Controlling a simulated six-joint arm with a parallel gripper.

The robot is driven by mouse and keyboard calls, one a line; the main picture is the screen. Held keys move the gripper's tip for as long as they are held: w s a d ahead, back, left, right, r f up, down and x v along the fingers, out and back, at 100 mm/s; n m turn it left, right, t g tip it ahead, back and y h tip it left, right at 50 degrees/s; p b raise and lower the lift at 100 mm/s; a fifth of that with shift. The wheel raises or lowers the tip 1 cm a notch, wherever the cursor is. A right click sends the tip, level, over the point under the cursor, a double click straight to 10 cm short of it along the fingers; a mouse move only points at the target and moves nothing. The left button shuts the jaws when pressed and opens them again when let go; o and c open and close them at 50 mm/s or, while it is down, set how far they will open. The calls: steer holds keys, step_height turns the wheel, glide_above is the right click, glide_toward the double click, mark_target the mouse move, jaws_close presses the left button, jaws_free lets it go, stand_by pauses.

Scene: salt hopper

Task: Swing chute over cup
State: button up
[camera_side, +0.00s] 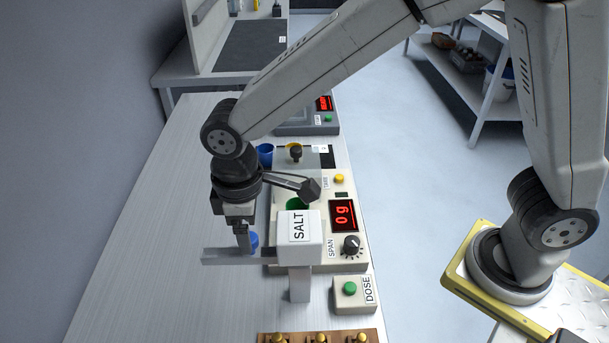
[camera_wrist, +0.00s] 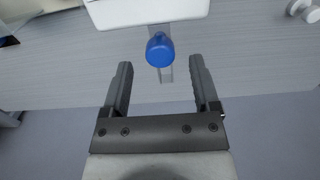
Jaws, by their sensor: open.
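The white salt hopper (camera_side: 299,236), marked SALT, stands on a post at the front of the scale. Its grey chute (camera_side: 228,257) points left, away from the green cup (camera_side: 295,203), which sits behind the hopper and is partly hidden. A blue knob (camera_side: 254,241) stands on the chute near the hopper; it also shows in the wrist view (camera_wrist: 160,50). My gripper (camera_side: 243,248) is pointing down by the chute, just left of the knob. In the wrist view my gripper (camera_wrist: 160,64) is open and empty, with the knob centred just past the fingertips.
The scale display (camera_side: 344,215) reads 0 g. A dial (camera_side: 351,246) marked SPAN and a green DOSE button (camera_side: 349,288) are on the right. A blue cup (camera_side: 265,153) stands farther back. Brass weights (camera_side: 321,338) are in front. The table left of the chute is clear.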

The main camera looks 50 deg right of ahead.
steer(key=shift+f, duration=0.95)
jaws_close()
stand_by(0.8)
